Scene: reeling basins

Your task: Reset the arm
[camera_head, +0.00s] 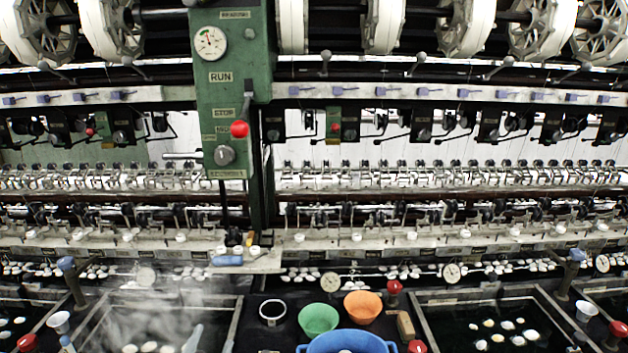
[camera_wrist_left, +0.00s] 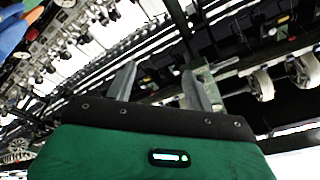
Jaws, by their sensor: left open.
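My left gripper (camera_wrist_left: 163,80) shows in the left wrist view, past its green and black housing. Its two grey fingers stand well apart, with nothing between them. The fingers point up and away, toward blurred, tilted machinery. I cannot make out either gripper in the head view. My right gripper is in neither view.
A green control column (camera_head: 223,100) with a red-knobbed lever stands on the reeling machine. Below are a steaming basin (camera_head: 237,310) at left and another basin (camera_head: 420,318) at right. Between them sit a green bowl (camera_head: 318,319), an orange bowl (camera_head: 363,307) and a blue basin (camera_head: 348,343).

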